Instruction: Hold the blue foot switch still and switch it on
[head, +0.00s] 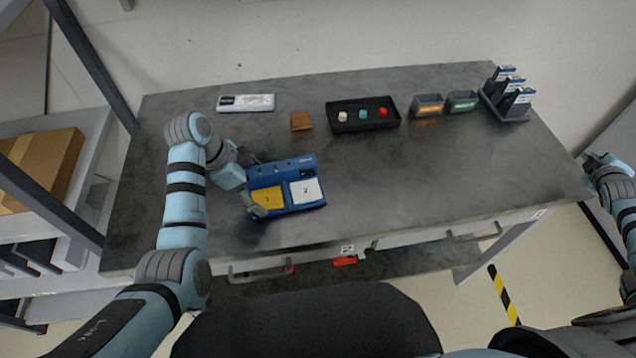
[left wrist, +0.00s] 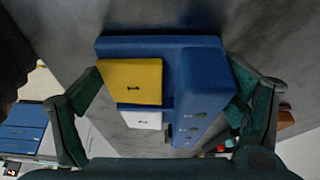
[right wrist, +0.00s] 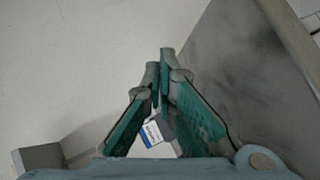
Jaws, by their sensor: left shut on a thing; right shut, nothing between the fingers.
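The blue foot switch (head: 283,166) lies on the grey table, left of its middle. It has a yellow pedal marked 1 (head: 268,198) and a white pedal marked 2 (head: 306,191). My left gripper (head: 251,185) is shut on the switch's left end. In the left wrist view the fingers stand on both sides of the blue body (left wrist: 200,90), with the yellow pedal (left wrist: 131,82) and white pedal (left wrist: 141,119) between them. My right gripper (right wrist: 160,95) is shut and empty. In the head view it is beyond the table's right edge, far from the switch.
A white and black device (head: 246,103), a brown block (head: 301,121), a black tray (head: 363,127) with three small items, two small bins (head: 428,105) (head: 462,102) and a rack (head: 506,103) stand along the back. The table right of the switch is clear.

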